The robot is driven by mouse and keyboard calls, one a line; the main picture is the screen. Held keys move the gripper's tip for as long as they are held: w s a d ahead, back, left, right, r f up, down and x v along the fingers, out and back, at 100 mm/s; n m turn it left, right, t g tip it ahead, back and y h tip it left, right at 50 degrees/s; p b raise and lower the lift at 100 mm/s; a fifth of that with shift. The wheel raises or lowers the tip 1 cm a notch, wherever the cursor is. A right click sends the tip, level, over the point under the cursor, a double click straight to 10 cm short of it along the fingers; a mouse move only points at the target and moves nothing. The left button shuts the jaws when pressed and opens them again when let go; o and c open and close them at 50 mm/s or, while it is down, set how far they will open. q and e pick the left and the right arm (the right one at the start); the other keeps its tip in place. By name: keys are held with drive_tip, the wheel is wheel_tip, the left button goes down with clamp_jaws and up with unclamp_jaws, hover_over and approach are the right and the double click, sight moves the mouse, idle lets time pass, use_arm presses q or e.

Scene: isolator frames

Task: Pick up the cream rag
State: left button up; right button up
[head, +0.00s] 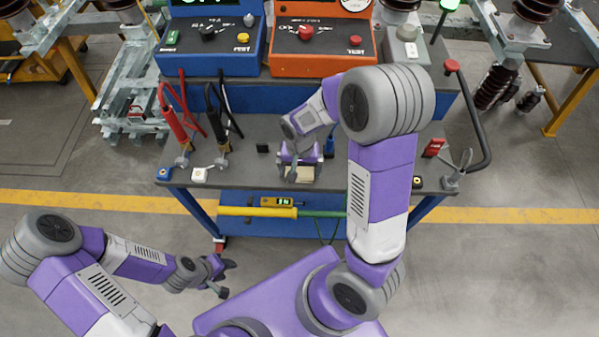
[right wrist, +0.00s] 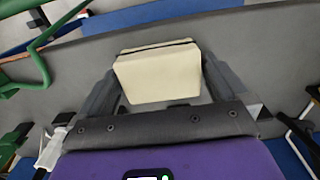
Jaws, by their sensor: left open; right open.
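The cream rag (right wrist: 158,74) looks like a folded cream block on the grey cart top. In the right wrist view it lies between the two fingers of my right gripper (right wrist: 160,85), which is open around it. In the head view the rag (head: 304,174) shows just below my right gripper (head: 298,170), near the front edge of the cart; the gripper hides part of it. I cannot tell whether the fingers touch it. My left gripper (head: 222,277) is open and empty over the floor, left of the cart.
On the cart (head: 265,127) stand a blue box (head: 211,45) and an orange box (head: 322,50). Red and black leads with clamps (head: 182,160) lie left of the rag. A red padlock (head: 433,148) is at right.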

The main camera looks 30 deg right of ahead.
sight(300, 169)
drive_tip(key=shift+f, duration=0.15)
drive_tip(key=c, duration=0.7)
drive_tip(key=shift+o, duration=0.2)
wheel_tip(300, 169, up, 10)
drive_tip(key=p, duration=0.3)
